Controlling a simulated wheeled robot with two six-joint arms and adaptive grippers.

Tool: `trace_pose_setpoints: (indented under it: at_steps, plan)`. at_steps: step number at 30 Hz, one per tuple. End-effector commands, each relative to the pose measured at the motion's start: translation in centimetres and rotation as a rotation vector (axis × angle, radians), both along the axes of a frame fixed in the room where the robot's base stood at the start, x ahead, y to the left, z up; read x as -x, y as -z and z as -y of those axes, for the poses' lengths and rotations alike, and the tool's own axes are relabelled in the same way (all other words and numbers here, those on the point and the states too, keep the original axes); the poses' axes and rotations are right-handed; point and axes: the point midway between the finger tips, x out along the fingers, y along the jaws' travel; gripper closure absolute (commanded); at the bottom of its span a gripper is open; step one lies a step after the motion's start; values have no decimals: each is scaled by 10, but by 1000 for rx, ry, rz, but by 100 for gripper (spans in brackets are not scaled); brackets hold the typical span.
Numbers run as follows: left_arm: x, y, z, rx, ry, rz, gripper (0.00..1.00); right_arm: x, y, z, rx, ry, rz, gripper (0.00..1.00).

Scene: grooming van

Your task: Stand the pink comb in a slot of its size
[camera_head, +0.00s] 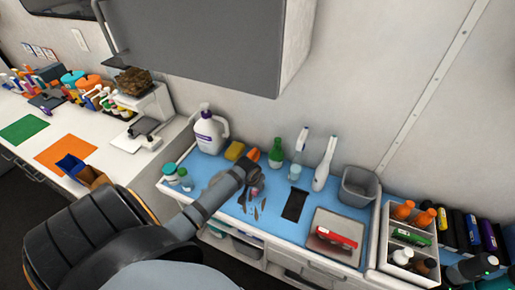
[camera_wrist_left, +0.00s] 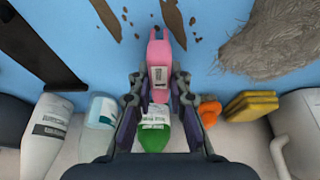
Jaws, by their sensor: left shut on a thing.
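The pink comb (camera_wrist_left: 160,62) is in the left wrist view, between the fingers of my left gripper (camera_wrist_left: 158,100). It has a pale label and a forked far end, over the blue mat. In the head view only a small pink patch (camera_head: 254,192) shows beside the gripper (camera_head: 251,186). My left gripper is shut on it. I cannot tell if the comb touches the mat. I cannot make out a slot of its size. My right gripper is not in view.
The blue mat (camera_head: 235,212) holds a white jug (camera_head: 207,132), green bottle (camera_head: 276,154), white bottles (camera_head: 324,165), grey bin (camera_head: 357,187) and a tray (camera_head: 322,247) with a red item. Hair clumps lie around the gripper. A white divided caddy (camera_head: 398,268) stands right.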

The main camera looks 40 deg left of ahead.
Motion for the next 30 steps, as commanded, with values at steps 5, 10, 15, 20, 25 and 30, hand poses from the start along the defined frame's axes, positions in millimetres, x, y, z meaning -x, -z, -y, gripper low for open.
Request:
trace_pose_setpoints:
  at_steps: [5,10,15,20,25,30]
  plan:
    - [0,2,0,0,0,-1,73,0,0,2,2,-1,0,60]
    - [0,2,0,0,0,-1,60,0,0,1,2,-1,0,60]
    - [0,2,0,0,0,-1,60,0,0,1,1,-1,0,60]
    - [3,-8,0,-2,1,1,60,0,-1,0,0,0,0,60]
    - [17,-44,3,-4,3,3,60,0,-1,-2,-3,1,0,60]
    - [33,-82,7,-5,4,1,60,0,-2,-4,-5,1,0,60]
